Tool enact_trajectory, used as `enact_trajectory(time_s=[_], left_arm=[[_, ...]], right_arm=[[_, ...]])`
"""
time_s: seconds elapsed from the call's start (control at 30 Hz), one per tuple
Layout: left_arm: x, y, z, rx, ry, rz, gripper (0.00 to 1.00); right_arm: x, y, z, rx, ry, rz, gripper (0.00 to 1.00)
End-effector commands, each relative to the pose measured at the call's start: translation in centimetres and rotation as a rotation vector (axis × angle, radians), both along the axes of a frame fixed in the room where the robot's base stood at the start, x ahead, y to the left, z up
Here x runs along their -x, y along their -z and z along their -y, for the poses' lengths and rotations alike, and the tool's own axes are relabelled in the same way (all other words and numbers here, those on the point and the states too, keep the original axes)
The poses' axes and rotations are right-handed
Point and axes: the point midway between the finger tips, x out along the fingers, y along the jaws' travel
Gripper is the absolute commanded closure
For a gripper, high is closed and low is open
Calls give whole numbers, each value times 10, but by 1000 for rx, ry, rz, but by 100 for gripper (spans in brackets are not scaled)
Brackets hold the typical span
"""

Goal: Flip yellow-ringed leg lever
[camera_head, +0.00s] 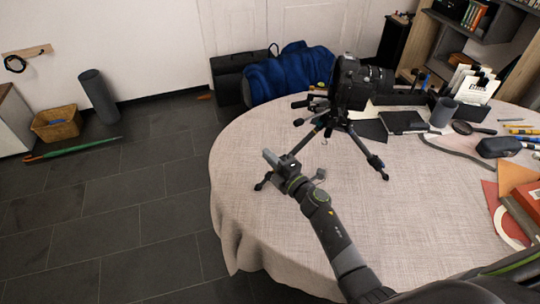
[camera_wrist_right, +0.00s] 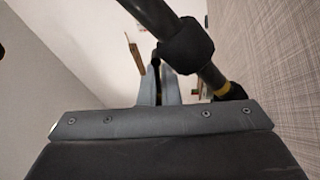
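A black camera (camera_head: 350,84) stands on a tripod (camera_head: 328,122) with spread legs on the cloth-covered table (camera_head: 420,220). My right gripper (camera_head: 268,157) is at the tripod's near-left leg, which it partly hides in the head view. In the right wrist view, the dark leg (camera_wrist_right: 212,74) runs diagonally past the fingers (camera_wrist_right: 163,82), with a bulky black clamp (camera_wrist_right: 187,46) on it. A yellow ring (camera_wrist_right: 222,90) shows near the leg's lower end. The fingers look closed together, beside the leg, with nothing visible between them. Contact cannot be told. My left gripper is out of view.
Behind the tripod lie a black notebook (camera_head: 404,122) and a grey cup (camera_head: 443,112). A dark pouch (camera_head: 498,147) and several pens lie at the right. A blue bag (camera_head: 290,72) is on the floor beyond the table.

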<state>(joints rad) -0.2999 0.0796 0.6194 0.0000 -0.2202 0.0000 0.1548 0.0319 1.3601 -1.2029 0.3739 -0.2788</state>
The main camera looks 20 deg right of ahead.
Motion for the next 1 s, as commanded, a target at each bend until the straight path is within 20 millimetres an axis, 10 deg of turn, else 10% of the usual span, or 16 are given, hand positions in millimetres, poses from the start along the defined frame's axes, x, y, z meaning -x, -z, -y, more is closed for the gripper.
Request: enact_trajectory(time_s=[1.0], left_arm=[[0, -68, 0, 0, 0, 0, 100]], right_arm=[[-4, -31, 17, -865, -51, -264, 100]])
